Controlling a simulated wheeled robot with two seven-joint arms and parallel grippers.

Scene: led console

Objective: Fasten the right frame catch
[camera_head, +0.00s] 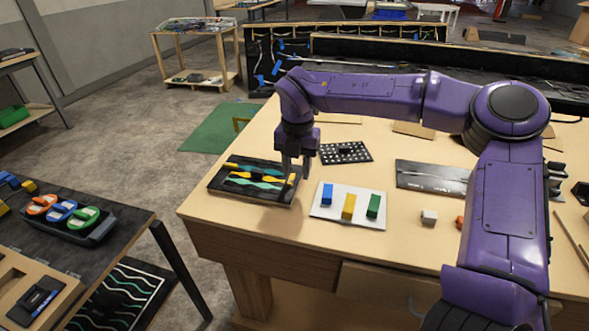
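A shallow black frame (222,188) lies near the table's left edge and holds wavy yellow and teal strips. My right gripper (296,177) points down over the frame's right end. Its grey fingers look apart, with a gap between them. A small yellow and pale piece shows at the frame's right edge, by the fingertips. I cannot tell whether this is the right catch or whether the fingers touch it. My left gripper is not in view.
Right of the frame, a white plate (326,214) carries blue, yellow and green blocks. A black perforated board (346,152) lies behind. A grey panel (420,181) and small grey block (429,217) lie farther right. A side table (120,228) with coloured rings stands at left.

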